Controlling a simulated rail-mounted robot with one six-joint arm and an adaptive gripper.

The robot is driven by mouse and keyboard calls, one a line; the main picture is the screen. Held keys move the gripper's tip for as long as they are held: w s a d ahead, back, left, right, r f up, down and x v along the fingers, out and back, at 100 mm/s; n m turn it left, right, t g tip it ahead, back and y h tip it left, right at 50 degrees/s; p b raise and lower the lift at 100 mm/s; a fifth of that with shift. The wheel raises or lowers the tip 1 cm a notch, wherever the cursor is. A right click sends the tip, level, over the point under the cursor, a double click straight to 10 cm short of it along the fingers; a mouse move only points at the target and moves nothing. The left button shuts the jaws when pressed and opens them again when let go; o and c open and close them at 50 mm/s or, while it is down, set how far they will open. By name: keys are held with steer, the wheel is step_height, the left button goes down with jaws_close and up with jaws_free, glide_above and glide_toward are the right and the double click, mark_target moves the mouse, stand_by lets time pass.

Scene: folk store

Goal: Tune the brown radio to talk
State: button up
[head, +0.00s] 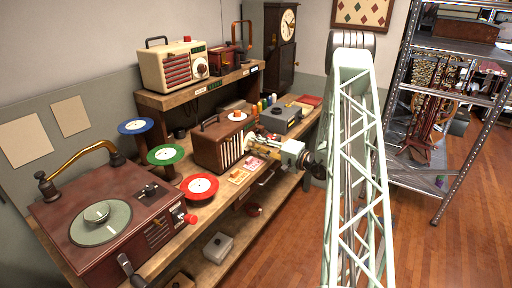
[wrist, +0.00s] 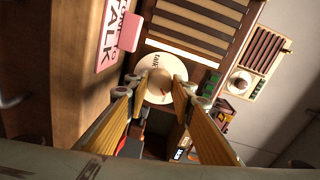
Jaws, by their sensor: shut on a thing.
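The brown radio (head: 208,152) stands on the bench, its slatted front facing right. In the wrist view its slats (wrist: 195,30) show at the top, with a round cream dial (wrist: 152,93) below them. Small lettering that looks like "talk" is on the dial's upper left part. My gripper (head: 268,148) is at the radio's front in the head view. In the wrist view, its two yellow-sided fingers (wrist: 157,90) are closed on the knob at the dial's middle. A small reddish mark shows on the knob; its exact pointing is hard to tell.
A pink-and-white card (wrist: 118,35) reading "TALK" lies near the radio. A cream radio (head: 175,68) and a dark red radio (head: 227,60) stand on the raised shelf. A record player (head: 75,222) and coloured discs are at the left. A grey device (head: 283,120) stands behind my gripper.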

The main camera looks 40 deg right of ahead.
steer(key=m, duration=0.4)
steer(key=shift+b, duration=0.35)
steer(key=m, duration=0.4)
steer(key=shift+d+r+m+y, duration=0.1)
steer(key=shift+m+y, duration=0.3)
steer(key=m+p, duration=0.1)
steer(key=m, duration=0.3)
steer(key=shift+m+y, duration=0.3)
steer(key=shift+m, duration=0.1)
steer(key=m+p, duration=0.2)
steer(key=m, duration=0.2)
steer(key=shift+w+d, duration=0.1)
steer(key=m+p, duration=0.2)
steer(key=m, duration=0.3)
steer(key=shift+m+y, duration=0.3)
steer(key=shift+m, duration=0.1)
steer(key=m+p, duration=0.2)
steer(key=m, duration=0.2)
steer(key=shift+d+m, duration=0.1)
steer(key=shift+m, duration=0.3)
steer(key=m+p, duration=0.2)
steer(key=m, duration=0.3)
steer(key=shift+f+m+t+p, duration=0.15)
steer(key=shift+m+p, duration=0.25)
steer(key=shift+m, duration=0.75)
steer(key=shift+f+m+t+p, duration=0.15)
steer(key=shift+m+p, duration=0.2)
steer(key=shift+m, duration=0.8)
